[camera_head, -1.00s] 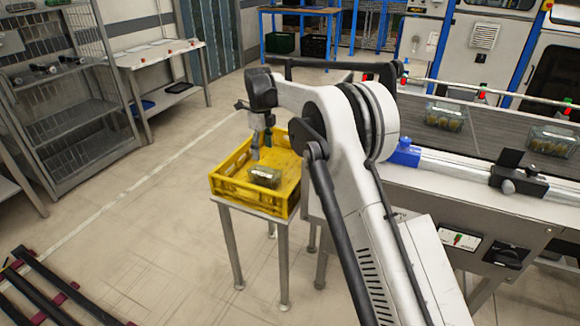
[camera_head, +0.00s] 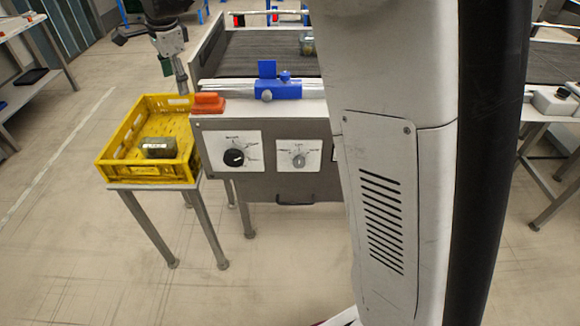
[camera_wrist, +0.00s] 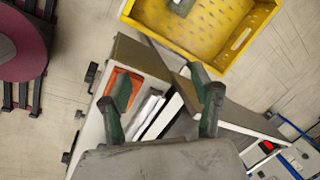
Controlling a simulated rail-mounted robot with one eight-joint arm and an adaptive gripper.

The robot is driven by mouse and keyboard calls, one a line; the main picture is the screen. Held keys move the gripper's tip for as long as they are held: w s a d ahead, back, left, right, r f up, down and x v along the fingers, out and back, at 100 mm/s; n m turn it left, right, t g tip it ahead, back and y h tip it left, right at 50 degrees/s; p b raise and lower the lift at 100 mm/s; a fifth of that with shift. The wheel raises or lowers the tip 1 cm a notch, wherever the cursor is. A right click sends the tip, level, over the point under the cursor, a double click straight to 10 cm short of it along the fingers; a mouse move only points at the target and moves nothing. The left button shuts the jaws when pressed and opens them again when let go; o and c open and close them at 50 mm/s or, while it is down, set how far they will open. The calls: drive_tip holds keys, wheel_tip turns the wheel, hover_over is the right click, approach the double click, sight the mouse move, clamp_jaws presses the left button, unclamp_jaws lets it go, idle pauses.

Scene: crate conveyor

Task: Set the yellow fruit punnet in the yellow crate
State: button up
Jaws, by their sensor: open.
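The yellow crate (camera_head: 122,157) stands on a small metal stand at the left in the head view, and part of it shows at the top of the wrist view (camera_wrist: 215,62). A clear punnet with olive-yellow contents (camera_head: 158,148) sits inside the crate, near its front. My gripper (camera_head: 182,86) is above the crate's back right corner, beside the conveyor's end, apart from the punnet. In the wrist view its two fingers (camera_wrist: 161,82) are spread with nothing gripped between them. A grey piece in the crate (camera_wrist: 182,5), cut off by the top edge there, may be the punnet.
Another punnet (camera_head: 307,44) is on the belt. Floor left of the crate is clear.

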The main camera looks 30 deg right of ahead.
drive_tip(key=s+d+r+n+t, duration=0.15)
drive_tip(key=s+d+n, duration=0.25)
drive_tip(key=s, duration=0.6)
drive_tip(key=s+d+r+n+t, duration=0.15)
drive_tip(key=s+d+n, duration=0.3)
drive_tip(key=s, duration=0.45)
drive_tip(key=s+d+f+n+t, duration=0.1)
drive_tip(key=s+d+f+n, duration=0.1)
drive_tip(key=s, duration=0.7)
drive_tip(key=s+d+f+n, duration=0.3)
drive_tip(key=s+f, duration=0.3)
drive_tip(key=s, duration=0.2)
drive_tip(key=shift+s+n+t, duration=0.4)
drive_tip(key=shift+n, duration=0.45)
